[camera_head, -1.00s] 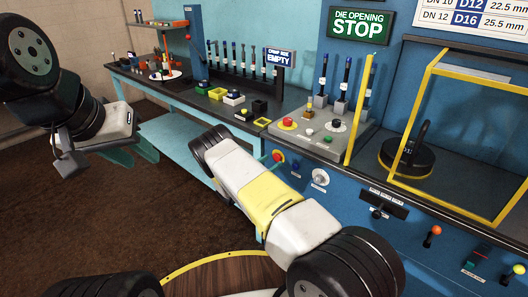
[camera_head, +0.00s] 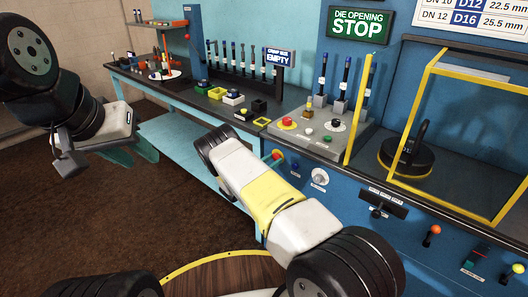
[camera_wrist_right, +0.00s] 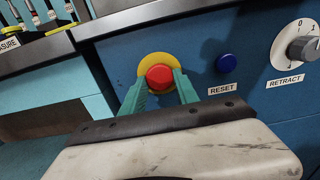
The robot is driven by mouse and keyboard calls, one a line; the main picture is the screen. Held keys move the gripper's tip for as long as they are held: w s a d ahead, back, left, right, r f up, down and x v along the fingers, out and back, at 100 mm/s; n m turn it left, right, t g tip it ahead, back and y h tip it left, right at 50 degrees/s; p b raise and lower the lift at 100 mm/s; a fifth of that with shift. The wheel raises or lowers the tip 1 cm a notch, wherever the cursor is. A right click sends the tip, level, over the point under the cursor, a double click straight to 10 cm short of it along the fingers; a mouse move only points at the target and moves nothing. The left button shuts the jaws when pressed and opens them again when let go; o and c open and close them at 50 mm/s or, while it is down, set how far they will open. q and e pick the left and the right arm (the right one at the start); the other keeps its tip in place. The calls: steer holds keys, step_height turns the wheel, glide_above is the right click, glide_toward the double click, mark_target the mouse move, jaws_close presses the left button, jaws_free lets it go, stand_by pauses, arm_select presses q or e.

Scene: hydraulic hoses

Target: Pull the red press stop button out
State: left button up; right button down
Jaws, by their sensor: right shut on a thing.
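The red press stop button (camera_wrist_right: 159,78) sits on a yellow round plate (camera_wrist_right: 152,62) on the blue front panel. My right gripper (camera_wrist_right: 160,86) has its two green fingers on either side of the red button, shut on it. In the head view the button (camera_head: 277,155) shows small beyond my right gripper (camera_head: 271,160), at the panel's left end. My left gripper (camera_head: 98,165) is at the far left, over the floor and away from the bench; its fingers are too unclear to tell their opening.
A blue button (camera_wrist_right: 226,63) labelled RESET and a grey RETRACT knob (camera_wrist_right: 303,48) are right of the stop button. Another red button (camera_head: 287,122) is on the sloped console (camera_head: 318,134) above. A yellow-framed guard (camera_head: 462,128) stands at the right.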

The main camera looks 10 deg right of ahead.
steer(key=shift+s+a, duration=0.35)
steer(key=shift+a, duration=0.1)
steer(key=c, duration=0.9)
jaws_free()
steer(key=v, duration=0.7)
steer(key=shift+s+a, duration=0.25)
steer(key=shift+a, duration=0.1)
